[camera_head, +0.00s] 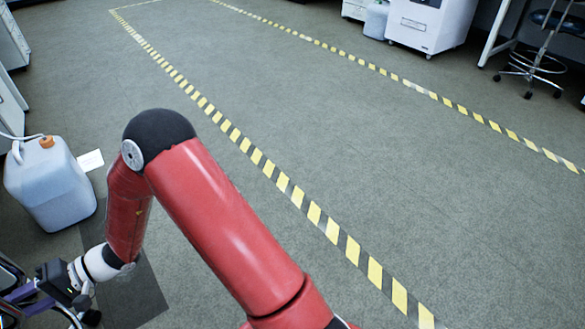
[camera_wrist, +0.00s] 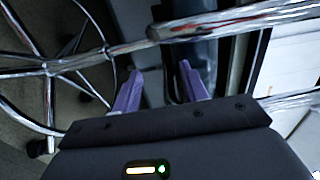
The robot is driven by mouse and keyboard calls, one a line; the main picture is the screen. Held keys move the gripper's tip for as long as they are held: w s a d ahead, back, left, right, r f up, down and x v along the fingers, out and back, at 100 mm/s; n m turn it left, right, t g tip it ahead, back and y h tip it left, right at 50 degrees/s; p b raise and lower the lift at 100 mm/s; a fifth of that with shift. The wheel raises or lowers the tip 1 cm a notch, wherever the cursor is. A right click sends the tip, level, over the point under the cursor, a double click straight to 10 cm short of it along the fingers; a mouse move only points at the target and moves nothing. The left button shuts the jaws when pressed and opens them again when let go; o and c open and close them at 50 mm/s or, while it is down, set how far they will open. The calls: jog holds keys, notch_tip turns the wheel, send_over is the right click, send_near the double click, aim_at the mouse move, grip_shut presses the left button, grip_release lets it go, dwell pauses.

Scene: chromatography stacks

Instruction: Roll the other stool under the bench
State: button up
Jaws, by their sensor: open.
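My gripper (camera_wrist: 159,80) is open, its two purple fingers apart. It also shows at the lower left edge of the head view (camera_head: 22,293). A chrome stool (camera_wrist: 52,95) fills much of the wrist view, with curved rings, spokes and dark casters. One chrome bar (camera_wrist: 225,24) crosses just beyond my fingertips; I cannot tell whether they touch it. Only a bit of this stool shows beside my gripper in the head view. Another stool (camera_head: 533,66), with a dark seat, chrome foot ring and casters, stands far off at the upper right, beside a white-legged bench (camera_head: 497,35).
A whitish jug (camera_head: 48,185) with an orange cap stands on the floor close to my arm at the left. White cabinets (camera_head: 10,105) line the left edge. A white machine (camera_head: 428,24) stands at the back. Yellow-black tape (camera_head: 257,157) crosses the open grey floor.

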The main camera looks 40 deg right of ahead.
jog(key=shift+r, duration=0.1)
jog(key=d+b, duration=0.1)
jog(key=d, duration=1)
jog(key=shift+s+d, duration=0.4)
jog(key=shift+s, duration=0.05)
jog(key=shift+s+r, duration=0.1)
jog(key=shift+r, duration=0.05)
jog(key=s+d+r+n+g+h+p, duration=0.1)
jog(key=s+d+r+n+g+h, duration=0.1)
jog(key=s+d+r+h, duration=0.3)
jog(key=s+d+r+n+g+h+p, duration=0.1)
jog(key=s+d+r+n+g+h, duration=0.15)
jog(key=s, duration=0.35)
jog(key=s+d+r+m+t+h, duration=0.1)
jog(key=s+d+r+t+h, duration=0.1)
jog(key=d, duration=0.4)
jog(key=s+d+r+m+t+h+p, duration=0.1)
jog(key=s+d+r+t+h, duration=0.2)
jog(key=s+d+r+h, duration=0.1)
jog(key=s+d+r+m+t+h+p, duration=0.1)
jog(key=s+d+r+t+h, duration=0.2)
jog(key=d, duration=0.5)
notch_tip(320, 180, up, 2)
jog(key=shift+d+h, duration=0.15)
jog(key=shift+h, duration=0.6)
jog(key=shift+m+t, duration=0.25)
